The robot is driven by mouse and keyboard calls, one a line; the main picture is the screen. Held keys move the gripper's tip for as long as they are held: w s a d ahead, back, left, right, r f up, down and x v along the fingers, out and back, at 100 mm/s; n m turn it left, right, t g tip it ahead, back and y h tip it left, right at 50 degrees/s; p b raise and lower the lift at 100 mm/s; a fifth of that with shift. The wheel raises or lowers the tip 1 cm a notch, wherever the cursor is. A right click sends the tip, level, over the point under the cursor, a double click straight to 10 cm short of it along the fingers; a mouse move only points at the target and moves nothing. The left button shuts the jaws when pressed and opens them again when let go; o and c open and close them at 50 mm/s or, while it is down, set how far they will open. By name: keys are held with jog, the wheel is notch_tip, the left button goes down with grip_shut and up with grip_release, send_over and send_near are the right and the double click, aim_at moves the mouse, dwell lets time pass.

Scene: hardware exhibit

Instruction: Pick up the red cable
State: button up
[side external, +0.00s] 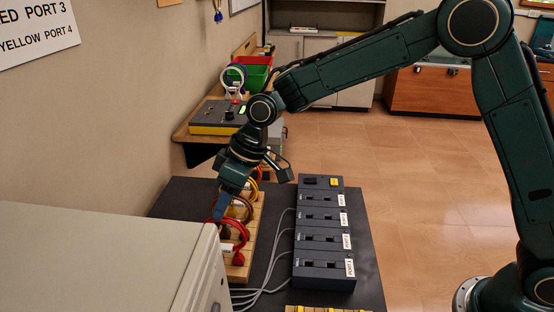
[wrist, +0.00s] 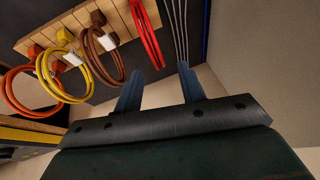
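The red cable (side external: 238,259) hangs coiled at the near end of a wooden rack (side external: 258,222), with a white label on it. In the wrist view the red cable (wrist: 147,36) is at the top, beyond the fingertips, partly cut off by the frame. My gripper (side external: 220,211) is low over the rack's left side, close to the red loop; from the side I cannot tell whether they touch. In the wrist view my gripper (wrist: 160,70) has its two blue fingers apart with nothing between them.
Brown (wrist: 104,52), yellow (wrist: 63,68) and orange (wrist: 30,92) cables hang along the same rack. A dark port box (side external: 323,240) stands to its right, with grey wires between. A pale cabinet (side external: 100,255) is close on the near left.

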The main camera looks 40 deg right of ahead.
jog(key=shift+f, duration=0.15)
jog(key=shift+x, duration=2.6)
jog(key=shift+w, duration=0.1)
grip_shut()
